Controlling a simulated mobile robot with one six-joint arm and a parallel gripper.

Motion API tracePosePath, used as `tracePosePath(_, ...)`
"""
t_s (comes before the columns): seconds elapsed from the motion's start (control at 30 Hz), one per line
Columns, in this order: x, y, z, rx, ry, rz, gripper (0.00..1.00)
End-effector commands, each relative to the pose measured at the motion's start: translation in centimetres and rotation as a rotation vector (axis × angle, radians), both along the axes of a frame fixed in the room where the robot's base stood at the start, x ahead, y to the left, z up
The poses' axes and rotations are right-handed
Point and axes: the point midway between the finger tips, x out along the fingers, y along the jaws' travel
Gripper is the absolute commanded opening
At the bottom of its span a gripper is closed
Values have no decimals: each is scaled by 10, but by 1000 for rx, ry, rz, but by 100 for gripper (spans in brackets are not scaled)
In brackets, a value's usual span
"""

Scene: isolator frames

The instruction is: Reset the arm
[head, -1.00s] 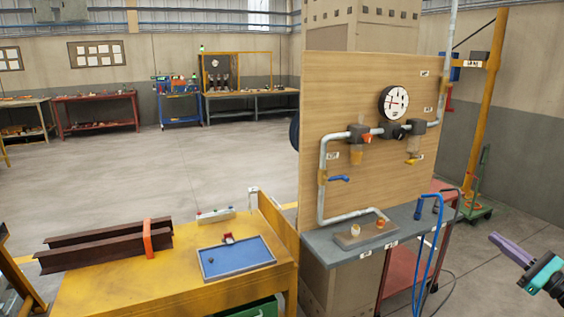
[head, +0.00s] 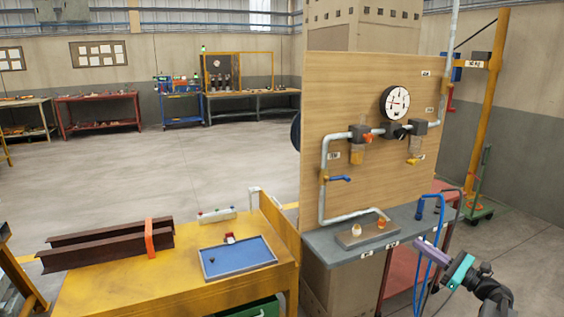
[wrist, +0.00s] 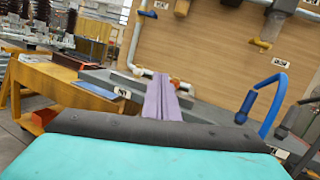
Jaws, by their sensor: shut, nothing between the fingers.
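My gripper (head: 428,250) has purple fingers and a teal body. In the head view it is at the lower right, in front of the grey bench's right end and close to the blue hose. In the wrist view the purple fingers (wrist: 161,98) lie together with nothing between them, pointing toward the grey bench and the wooden panel. My dark arm links run off the bottom right of the head view.
A wooden panel (head: 350,95) with pipes, a gauge (head: 395,102) and valves stands behind the grey bench (head: 335,254). A blue hose (head: 419,210) hangs by the bench's right end. A yellow table (head: 100,290) with a blue tray (head: 240,268) is at left. Floor is open behind.

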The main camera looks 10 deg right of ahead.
Motion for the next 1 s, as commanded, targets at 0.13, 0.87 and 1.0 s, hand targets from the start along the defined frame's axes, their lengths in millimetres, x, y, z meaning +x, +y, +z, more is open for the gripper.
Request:
tracePosePath(0.13,24,63,-38,13,54,88,0)
tracePosePath(0.87,11,359,-246,-188,374,508,0)
tracePosePath(1.0,-16,408,-286,-276,420,601,0)
